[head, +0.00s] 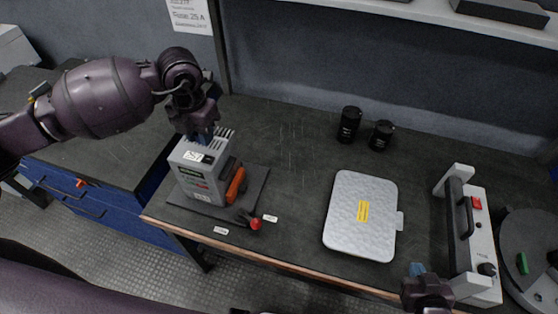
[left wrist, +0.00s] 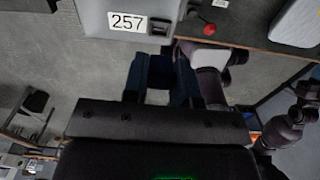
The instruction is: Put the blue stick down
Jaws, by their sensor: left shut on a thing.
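My left gripper (head: 203,136) is at the top of a grey boxy unit (head: 203,172), close over its back edge. In the head view the stick cannot be told apart from the blue fingertips. The unit, with its label 257, also shows in the left wrist view (left wrist: 95,18). My right gripper (head: 418,270) is at the table's front edge, its jaws unclear.
The unit stands on a dark mat (head: 258,182), with an orange part and a red knob (head: 256,224) beside it. A silver lidded panel (head: 362,215), two black cylinders (head: 349,124) and a white device with a handle (head: 480,245) are to the right. The middle of the table is clear.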

